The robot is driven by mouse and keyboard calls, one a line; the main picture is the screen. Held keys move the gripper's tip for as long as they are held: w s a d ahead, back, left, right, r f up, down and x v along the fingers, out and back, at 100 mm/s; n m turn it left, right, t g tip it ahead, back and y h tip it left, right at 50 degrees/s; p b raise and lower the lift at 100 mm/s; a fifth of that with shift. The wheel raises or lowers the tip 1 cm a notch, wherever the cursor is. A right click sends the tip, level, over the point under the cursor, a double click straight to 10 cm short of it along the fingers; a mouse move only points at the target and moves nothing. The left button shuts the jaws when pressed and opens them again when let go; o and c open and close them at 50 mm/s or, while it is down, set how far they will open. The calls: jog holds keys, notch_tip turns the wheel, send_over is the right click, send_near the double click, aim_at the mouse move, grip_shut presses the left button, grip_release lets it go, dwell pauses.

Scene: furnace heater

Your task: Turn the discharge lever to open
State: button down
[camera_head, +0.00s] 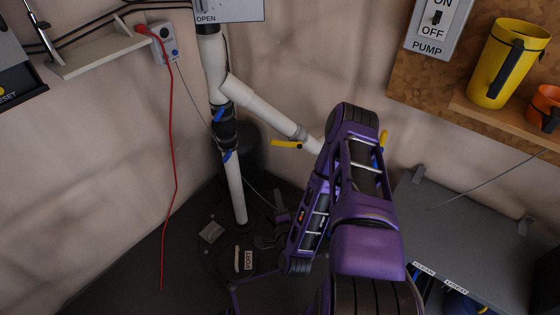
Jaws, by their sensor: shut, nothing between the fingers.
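A yellow lever (287,144) sits beside the slanted white branch pipe (262,109), its flat handle reaching left from a dark pivot. A second yellow handle (383,140) shows partly behind my purple arm. No label on either handle is readable, so I cannot tell which is the discharge lever. My arm folds down in front of the pipe's lower right end and hides it. My gripper (265,241) is small and dark at the left of my arm, low down, shut and empty. It is apart from and below the left yellow lever.
An upright white pipe (234,190) meets the dark floor plate by a PORT label (248,260). A panel marked OPEN (235,10) hangs above. A red cord (175,160) hangs left. A dark bench (460,240), pump switch (436,28) and yellow jug (507,63) stand right.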

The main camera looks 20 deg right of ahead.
aim_at(286, 144)
jog(key=s+d+f+n+g+y, duration=0.15)
jog(key=f+n, duration=0.35)
jog(key=n, duration=0.9)
jog(key=s+d+f+n+g, duration=0.1)
jog(key=s+f+n+g, duration=0.3)
jog(key=n, duration=0.9)
jog(key=w+r+n+t+h+p, duration=0.1)
jog(key=w+r+n+t, duration=0.1)
jog(key=w+r+n, duration=0.7)
jog(key=w+r+n+t, duration=0.15)
jog(key=w+n, duration=0.25)
jog(key=n, duration=0.9)
jog(key=w+d+r+b, duration=0.1)
jog(key=w+d, duration=0.2)
jog(key=w, duration=0.6)
jog(key=shift+d+r, duration=0.15)
jog(key=shift+r, duration=0.05)
